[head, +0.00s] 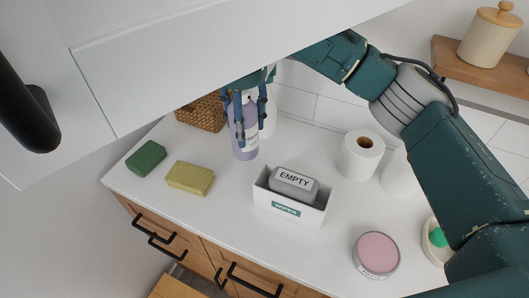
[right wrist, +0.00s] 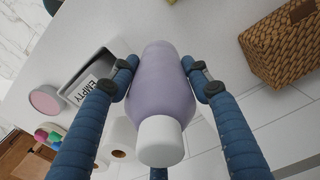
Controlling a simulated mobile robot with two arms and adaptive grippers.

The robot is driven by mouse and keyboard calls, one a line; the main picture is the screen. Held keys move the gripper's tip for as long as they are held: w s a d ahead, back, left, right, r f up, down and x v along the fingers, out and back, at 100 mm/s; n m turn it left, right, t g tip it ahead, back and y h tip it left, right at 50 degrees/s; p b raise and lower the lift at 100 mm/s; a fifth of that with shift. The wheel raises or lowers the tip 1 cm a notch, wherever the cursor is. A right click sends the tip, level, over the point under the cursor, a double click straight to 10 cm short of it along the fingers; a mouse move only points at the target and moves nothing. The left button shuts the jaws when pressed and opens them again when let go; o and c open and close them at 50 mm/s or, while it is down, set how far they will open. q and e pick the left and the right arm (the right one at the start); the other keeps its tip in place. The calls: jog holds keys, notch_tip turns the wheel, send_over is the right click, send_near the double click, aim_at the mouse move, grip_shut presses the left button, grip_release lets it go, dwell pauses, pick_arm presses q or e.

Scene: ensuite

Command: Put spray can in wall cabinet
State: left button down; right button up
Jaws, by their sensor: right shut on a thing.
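The spray can (head: 243,143) is a lilac cylinder with a white cap, upright at the back of the counter. My right gripper (head: 246,104) comes down on it from above, its fingers on both sides of the can. The right wrist view shows the can (right wrist: 160,78) between the finger pads of my right gripper (right wrist: 163,80), its white cap toward the camera. I cannot tell whether its base touches the counter. The wall cabinet (head: 200,45) is the large white body across the top, with a black handle (head: 27,108) at far left; its inside is hidden. My left gripper is out of view.
The white counter (head: 215,215) holds a wicker basket (head: 198,113), green sponge (head: 146,156), yellow sponge (head: 190,178), wipes box (head: 290,211) and paper roll (head: 362,155). A pink-topped tin (head: 377,252) is at front right. A wooden shelf (head: 480,68) is at upper right.

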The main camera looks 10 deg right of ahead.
aim_at(247, 149)
notch_tip(247, 149, down, 4)
jog(key=shift+f+p, duration=0.1)
jog(key=shift+p, duration=0.4)
jog(key=shift+f, duration=0.6)
notch_tip(247, 149, down, 2)
jog(key=shift+f+p, duration=0.15)
jog(key=shift+p, duration=0.45)
jog(key=shift+d+f, duration=0.1)
jog(key=shift+f, duration=0.2)
jog(key=shift+f+b, duration=0.25)
jog(key=shift+b, duration=0.1)
jog(key=o, duration=1.3)
jog(key=shift+r, duration=0.1)
jog(key=shift+c, duration=0.2)
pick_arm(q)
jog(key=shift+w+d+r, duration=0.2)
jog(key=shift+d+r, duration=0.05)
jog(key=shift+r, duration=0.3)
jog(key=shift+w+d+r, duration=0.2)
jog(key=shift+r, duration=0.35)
pick_arm(e)
jog(key=shift+o, duration=0.4)
